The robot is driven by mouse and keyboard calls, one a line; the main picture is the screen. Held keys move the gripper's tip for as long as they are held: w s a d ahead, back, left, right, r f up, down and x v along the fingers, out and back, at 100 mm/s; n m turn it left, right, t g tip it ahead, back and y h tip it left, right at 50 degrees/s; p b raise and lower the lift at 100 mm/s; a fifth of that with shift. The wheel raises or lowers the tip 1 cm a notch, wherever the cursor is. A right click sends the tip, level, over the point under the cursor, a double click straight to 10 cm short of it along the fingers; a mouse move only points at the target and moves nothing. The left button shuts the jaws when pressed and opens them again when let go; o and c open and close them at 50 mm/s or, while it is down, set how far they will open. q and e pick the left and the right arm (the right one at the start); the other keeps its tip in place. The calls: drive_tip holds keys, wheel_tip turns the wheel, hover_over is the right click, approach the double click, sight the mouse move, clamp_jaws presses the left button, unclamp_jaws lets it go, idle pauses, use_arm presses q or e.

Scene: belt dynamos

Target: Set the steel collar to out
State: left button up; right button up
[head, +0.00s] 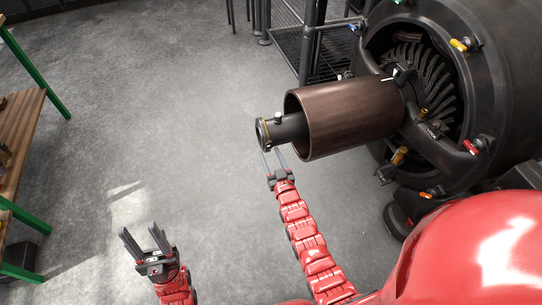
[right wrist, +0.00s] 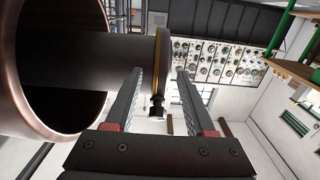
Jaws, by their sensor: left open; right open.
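A dark grey cylinder, apparently the steel collar (head: 288,129), sticks out of the open end of a brown drum (head: 350,115). Its free end has a thin brass-coloured ring, and a small knob (head: 277,118) stands on its side. My right gripper (head: 273,153) is open and empty just below the free end. In the right wrist view the collar (right wrist: 95,65) passes behind the left finger, and its ringed end and a dark knob (right wrist: 157,105) show between the open fingers; contact cannot be told. My left gripper (head: 139,230) is open and empty above the floor, far left of the collar.
The large black dynamo (head: 500,85) with coloured handles fills the right side. A wooden bench with green legs (head: 20,125) stands at the left edge. A dark mesh rack (head: 295,45) stands behind the drum. The grey floor between is clear.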

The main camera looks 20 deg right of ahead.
drive_tip(key=shift+s, duration=0.15)
drive_tip(key=s+p, duration=0.2)
drive_tip(key=s, duration=1.5)
drive_tip(key=shift+d+p, duration=0.3)
drive_tip(key=shift+p, duration=0.05)
